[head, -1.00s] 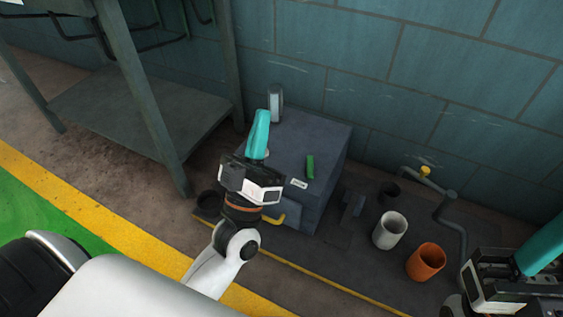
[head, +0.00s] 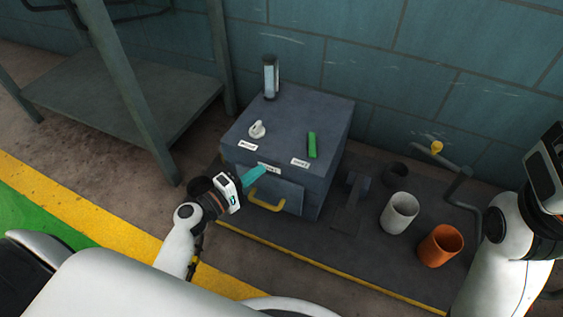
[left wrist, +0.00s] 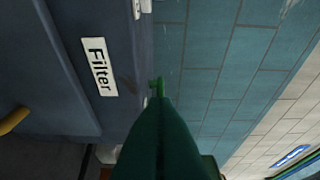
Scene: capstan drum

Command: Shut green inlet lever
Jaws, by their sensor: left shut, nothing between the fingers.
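The green inlet lever (head: 312,145) lies on the top of the dark grey box (head: 285,115), at its right side behind a small white label (head: 300,162).
A white knob (head: 257,130) and a clear cylinder (head: 270,77) stand on the box. A yellow handle (head: 266,201) is on its front, below the "Filter" label (left wrist: 100,66). A white cup (head: 399,212), an orange cup (head: 440,245) and a pipe with a yellow knob (head: 437,147) are to the right.

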